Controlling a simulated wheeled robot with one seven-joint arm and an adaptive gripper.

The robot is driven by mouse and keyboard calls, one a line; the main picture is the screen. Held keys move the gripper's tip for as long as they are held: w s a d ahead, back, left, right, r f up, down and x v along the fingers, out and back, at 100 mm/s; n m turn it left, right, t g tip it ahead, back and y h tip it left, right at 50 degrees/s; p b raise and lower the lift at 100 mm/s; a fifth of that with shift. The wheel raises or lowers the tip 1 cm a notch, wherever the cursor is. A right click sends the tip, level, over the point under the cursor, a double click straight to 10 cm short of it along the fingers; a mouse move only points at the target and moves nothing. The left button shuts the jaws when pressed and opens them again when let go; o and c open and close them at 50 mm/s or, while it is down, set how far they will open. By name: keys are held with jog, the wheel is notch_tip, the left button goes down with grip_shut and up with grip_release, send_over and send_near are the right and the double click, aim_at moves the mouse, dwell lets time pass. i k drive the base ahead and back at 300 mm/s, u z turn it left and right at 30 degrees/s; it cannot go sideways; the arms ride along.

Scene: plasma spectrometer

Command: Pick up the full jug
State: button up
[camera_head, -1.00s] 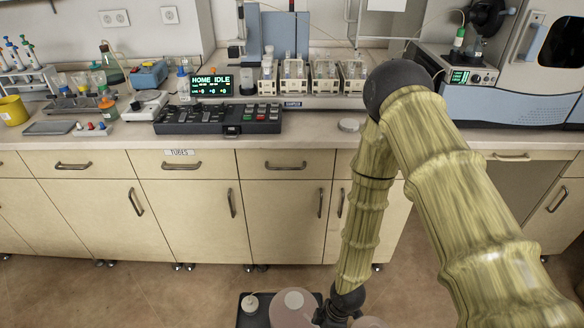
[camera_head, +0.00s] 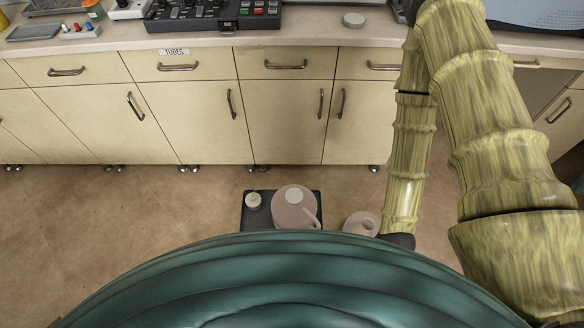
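A pale pink jug (camera_head: 293,208) with a light cap stands on a black tray (camera_head: 256,217) on the floor in front of the cabinets. A second pale pink jug (camera_head: 361,224) stands to its right, off the tray, with its lower part hidden. I cannot tell from here how full either jug is. My yellow-green arm reaches down on the right, and its dark lower end is just right of the second jug. The gripper fingers are out of sight behind my green body at the bottom.
A small bottle with a white cap (camera_head: 253,200) stands on the tray's left side. Cabinets (camera_head: 281,122) with dark handles run along the back under a worktop (camera_head: 300,39). A control keypad (camera_head: 212,15) sits on the worktop. The floor left of the tray is clear.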

aim_at(283, 215)
jog(key=z, duration=2.8)
jog(key=k, duration=2.35)
jog(key=u, duration=2.05)
